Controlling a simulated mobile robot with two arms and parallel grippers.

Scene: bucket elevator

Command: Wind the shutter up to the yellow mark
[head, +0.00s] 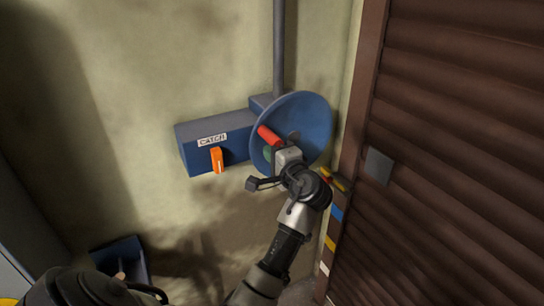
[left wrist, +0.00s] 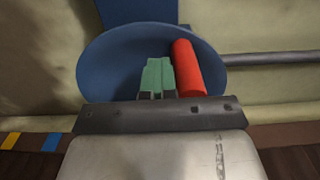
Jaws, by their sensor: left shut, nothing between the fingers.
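A blue dish-shaped wheel (head: 312,115) with a red handle (head: 269,135) is mounted on the wall. My left gripper (head: 270,154) is at the wheel's face, just below the red handle. In the left wrist view its green fingertips (left wrist: 157,76) are shut together, close beside the red handle (left wrist: 187,68), not around it. Whether they touch it I cannot tell. The brown slatted shutter (head: 455,160) fills the right. Its frame carries coloured marks, among them a yellow mark (head: 330,243) and a blue one (head: 337,212). My right gripper is not in view.
A blue box (head: 238,150) labelled CATCH, with an orange lever (head: 217,159), sits left of the wheel. A grey pipe (head: 279,50) rises above it. A grey square (head: 379,166) is on the shutter. A dark blue bin-like object (head: 122,256) is at lower left.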

